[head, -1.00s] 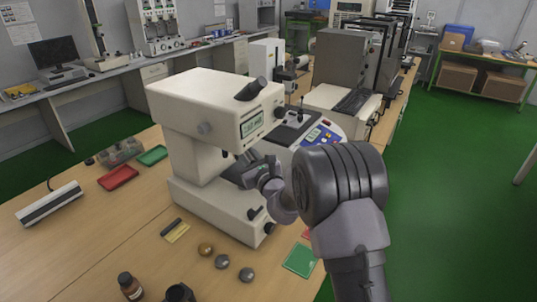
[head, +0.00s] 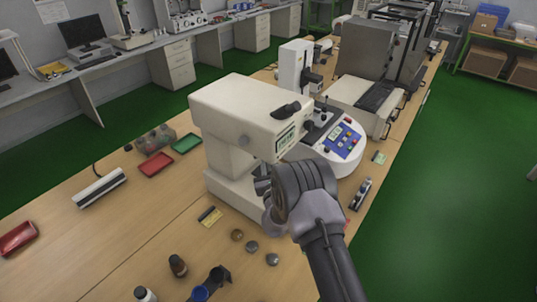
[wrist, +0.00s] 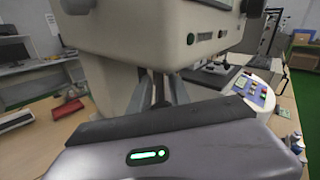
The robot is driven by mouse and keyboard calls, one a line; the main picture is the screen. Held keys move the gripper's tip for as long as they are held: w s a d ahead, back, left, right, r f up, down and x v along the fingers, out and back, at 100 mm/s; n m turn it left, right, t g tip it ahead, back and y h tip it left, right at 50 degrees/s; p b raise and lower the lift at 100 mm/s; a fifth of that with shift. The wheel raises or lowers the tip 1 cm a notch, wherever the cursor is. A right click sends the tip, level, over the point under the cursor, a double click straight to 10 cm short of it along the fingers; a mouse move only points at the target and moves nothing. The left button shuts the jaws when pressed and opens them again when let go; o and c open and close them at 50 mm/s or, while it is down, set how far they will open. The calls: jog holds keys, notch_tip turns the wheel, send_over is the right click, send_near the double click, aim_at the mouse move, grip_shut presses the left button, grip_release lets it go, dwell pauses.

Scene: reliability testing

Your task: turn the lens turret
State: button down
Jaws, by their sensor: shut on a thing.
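The cream-coloured hardness tester (head: 240,110) stands on the wooden bench, its small display (head: 286,138) on the front of its head. My gripper (head: 262,186) reaches in under that head, partly hidden by my own wrist. In the wrist view, my gripper's two fingers (wrist: 161,88) reach forward below the overhanging head (wrist: 150,35) and are close together. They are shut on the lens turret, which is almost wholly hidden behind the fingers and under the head.
A round-fronted machine with a blue keypad (head: 340,138) stands just right of the tester. Several small round samples (head: 253,247), a red tray (head: 156,164) and a green tray (head: 186,143) lie on the bench (head: 110,225). Bottles stand at the near edge. Green floor is clear at right.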

jog(key=shift+r, duration=0.15)
jog(key=c, duration=1.4)
grip_release()
jog(key=shift+w, duration=0.1)
jog(key=shift+o, duration=0.2)
jog(key=s+d, duration=0.2)
jog(key=s, duration=1.5)
jog(key=shift+s, duration=0.15)
